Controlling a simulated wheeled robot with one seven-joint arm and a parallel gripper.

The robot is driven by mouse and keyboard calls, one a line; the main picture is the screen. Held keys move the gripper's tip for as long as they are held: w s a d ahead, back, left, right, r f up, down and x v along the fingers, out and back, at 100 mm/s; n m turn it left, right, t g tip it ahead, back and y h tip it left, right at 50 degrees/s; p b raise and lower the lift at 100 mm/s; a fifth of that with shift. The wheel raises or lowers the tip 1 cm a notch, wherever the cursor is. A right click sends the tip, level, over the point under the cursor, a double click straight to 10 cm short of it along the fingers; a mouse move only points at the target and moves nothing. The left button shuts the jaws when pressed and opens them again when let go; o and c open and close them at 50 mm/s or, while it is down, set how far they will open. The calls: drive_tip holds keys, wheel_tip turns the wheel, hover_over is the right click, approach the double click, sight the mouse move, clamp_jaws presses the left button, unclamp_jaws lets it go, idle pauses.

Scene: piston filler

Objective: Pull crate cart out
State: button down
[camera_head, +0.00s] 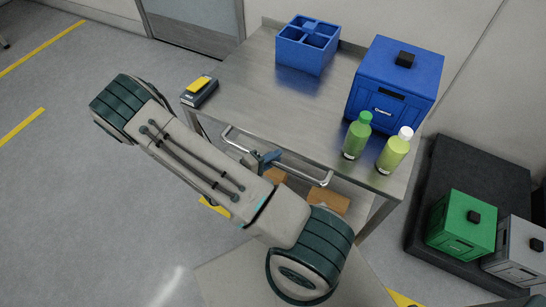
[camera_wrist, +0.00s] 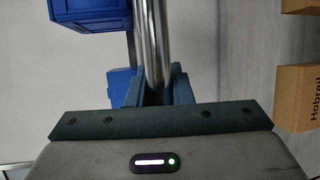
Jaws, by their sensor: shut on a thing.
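In the wrist view the bar (camera_wrist: 151,40) runs up between the blue-grey fingers of my gripper (camera_wrist: 166,85). Blue crates (camera_wrist: 88,14) show to the left of the bar there; how they sit on the cart cannot be told.
The steel table (camera_head: 250,85) carries a blue divided caddy (camera_head: 306,45), a blue crate (camera_head: 395,85), two green bottles (camera_head: 357,138) and a yellow-topped device (camera_head: 199,91). Cardboard boxes (camera_head: 328,203) show beneath. A dark platform (camera_head: 470,165) with crates stands right. Floor at left is clear.

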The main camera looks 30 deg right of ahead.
drive_tip(key=c, duration=1.3)
unclamp_jaws()
drive_tip(key=shift+a, duration=0.1)
drive_tip(key=v, duration=1.3)
drive_tip(key=shift+a, duration=0.35)
drive_tip(key=shift+r, duration=0.15)
drive_tip(key=shift+c, duration=0.2)
